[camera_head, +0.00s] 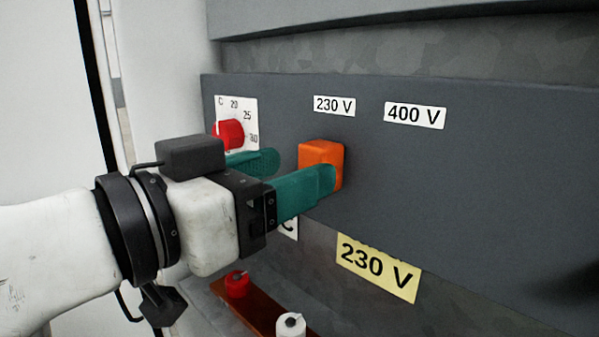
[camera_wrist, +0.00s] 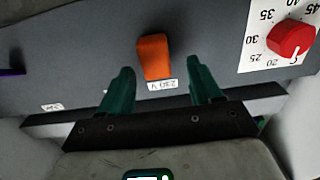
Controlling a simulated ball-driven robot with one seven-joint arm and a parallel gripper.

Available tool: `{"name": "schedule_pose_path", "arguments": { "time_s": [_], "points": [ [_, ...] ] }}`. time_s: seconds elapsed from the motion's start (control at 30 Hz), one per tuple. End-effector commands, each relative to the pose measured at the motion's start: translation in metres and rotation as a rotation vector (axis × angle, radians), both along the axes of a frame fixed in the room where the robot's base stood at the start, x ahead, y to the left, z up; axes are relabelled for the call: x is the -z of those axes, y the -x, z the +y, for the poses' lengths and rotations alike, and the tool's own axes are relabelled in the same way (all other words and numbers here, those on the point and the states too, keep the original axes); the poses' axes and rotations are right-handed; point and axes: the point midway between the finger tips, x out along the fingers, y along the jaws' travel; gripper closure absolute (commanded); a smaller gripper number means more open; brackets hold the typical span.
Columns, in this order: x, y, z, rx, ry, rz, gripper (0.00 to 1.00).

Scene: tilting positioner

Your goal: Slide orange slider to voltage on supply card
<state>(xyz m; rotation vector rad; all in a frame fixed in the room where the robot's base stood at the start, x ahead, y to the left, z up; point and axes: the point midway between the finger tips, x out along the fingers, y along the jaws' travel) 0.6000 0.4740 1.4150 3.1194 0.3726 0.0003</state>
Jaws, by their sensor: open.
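The orange slider (camera_head: 320,153) sticks out of the dark grey panel, below the 230 V label (camera_head: 334,105) and well left of the 400 V label (camera_head: 415,115). In the wrist view the slider (camera_wrist: 154,55) lines up with the upside-down 230 V label (camera_wrist: 162,85). The yellow supply card (camera_head: 378,268) below the panel reads 230 V. My gripper (camera_head: 297,172) is open at the slider, its teal fingers on either side in the head view. In the wrist view the slider shows between and beyond the fingertips (camera_wrist: 160,68), with gaps both sides; contact is not visible.
A red knob (camera_head: 229,134) on a white dial sits left of the slider, close to one finger. Below the panel, a brown strip (camera_head: 262,309) carries a red terminal and a white one. The panel face right of the slider is clear. A purple thing (camera_wrist: 12,71) shows at the wrist view's edge.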

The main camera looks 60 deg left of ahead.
Motion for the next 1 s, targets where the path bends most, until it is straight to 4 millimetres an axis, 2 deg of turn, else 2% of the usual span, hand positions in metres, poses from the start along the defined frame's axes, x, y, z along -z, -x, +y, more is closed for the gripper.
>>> {"name": "schedule_pose_path", "arguments": {
  "time_s": [0.2, 0.4, 0.6, 1.0],
  "points": [
    [0.002, 0.043, -0.009, -0.002, -0.002, -0.003, 0.36],
    [0.001, 0.068, -0.016, -0.002, 0.000, -0.002, 0.36],
    [0.000, 0.076, -0.018, -0.001, 0.000, 0.000, 0.36],
    [0.000, 0.076, -0.018, 0.000, 0.001, 0.000, 0.36]
  ]
}}
